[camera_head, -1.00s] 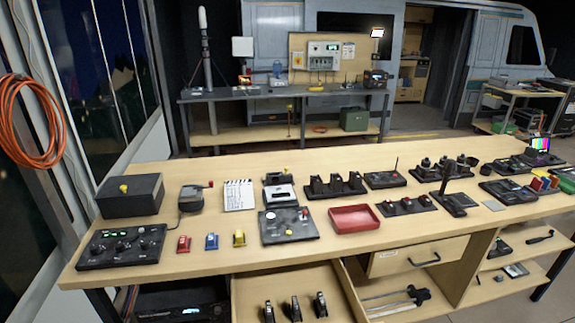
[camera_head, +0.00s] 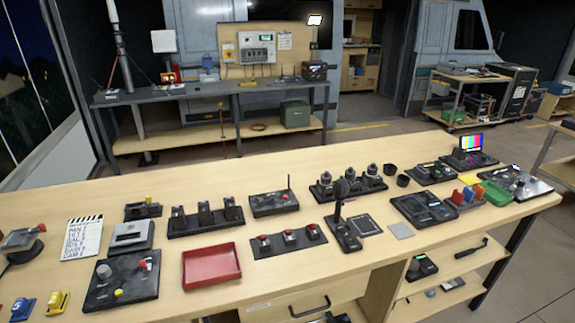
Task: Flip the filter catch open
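I cannot make out for sure which part is the filter catch; the fittings on the bench are small in this view. A long wooden bench (camera_head: 205,216) carries several dark devices. My gripper is not in view.
A red tray (camera_head: 211,266) and a gooseneck microphone (camera_head: 341,215) stand on the bench. A monitor with colour bars (camera_head: 467,146) is at its far right. Open shelves (camera_head: 446,272) are below. A grey workbench (camera_head: 212,91) stands behind, with open floor between.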

